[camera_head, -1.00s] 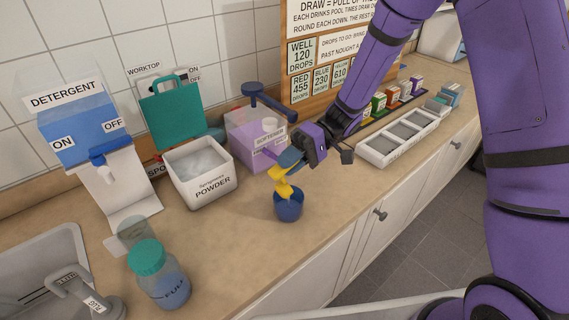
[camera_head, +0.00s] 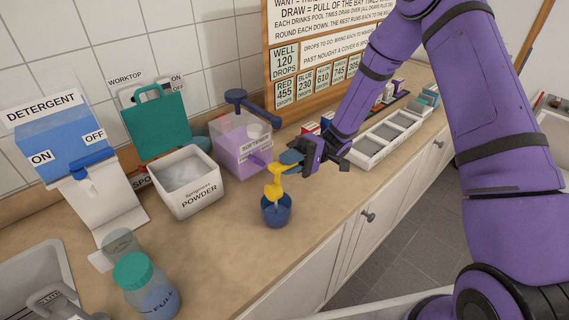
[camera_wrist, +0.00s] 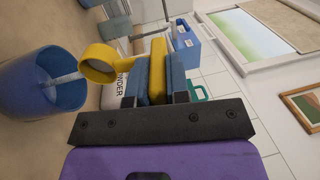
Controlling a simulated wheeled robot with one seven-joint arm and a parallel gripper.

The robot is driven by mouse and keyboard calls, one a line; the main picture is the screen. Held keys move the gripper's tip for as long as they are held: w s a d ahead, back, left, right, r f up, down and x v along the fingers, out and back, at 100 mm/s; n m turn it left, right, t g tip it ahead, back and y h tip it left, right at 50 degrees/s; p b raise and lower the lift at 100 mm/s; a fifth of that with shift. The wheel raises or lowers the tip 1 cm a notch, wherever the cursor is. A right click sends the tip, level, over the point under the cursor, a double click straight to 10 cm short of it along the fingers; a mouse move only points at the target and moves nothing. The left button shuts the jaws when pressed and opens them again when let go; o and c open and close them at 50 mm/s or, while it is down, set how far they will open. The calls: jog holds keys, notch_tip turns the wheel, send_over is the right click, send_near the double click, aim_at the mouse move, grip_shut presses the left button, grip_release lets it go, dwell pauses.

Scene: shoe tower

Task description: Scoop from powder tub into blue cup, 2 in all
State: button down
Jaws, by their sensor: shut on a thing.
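My gripper (camera_head: 293,160) is shut on the handle of a yellow scoop (camera_head: 275,189). The scoop is tipped over the mouth of the blue cup (camera_head: 277,212), which stands upright on the worktop. In the wrist view the yellow scoop (camera_wrist: 99,63) is beside the mouth of the blue cup (camera_wrist: 42,90), and a pale streak shows inside the cup. I cannot tell whether the scoop still holds powder. The white powder tub (camera_head: 186,196), labelled POWDER, stands open to the left, with pale powder inside and its teal lid (camera_head: 155,128) raised behind it.
The purple softener dispenser (camera_head: 241,145) stands behind the cup. The detergent dispenser (camera_head: 72,150), a teal-capped jar (camera_head: 147,285) and a clear cup (camera_head: 120,243) are at left. A white compartment tray (camera_head: 388,137) is at right. The counter between tub and cup is clear.

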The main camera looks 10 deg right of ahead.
jog(key=shift+w+d+f+g+y, duration=0.1)
jog(key=shift+w+d+g+y, duration=0.4)
jog(key=shift+y, duration=0.4)
jog(key=shift+w+d+f+g+y, duration=0.1)
jog(key=shift+w+d+g+y, duration=0.15)
jog(key=shift+d+g+y, duration=0.5)
jog(key=shift+a, duration=0.1)
dwell(0.7)
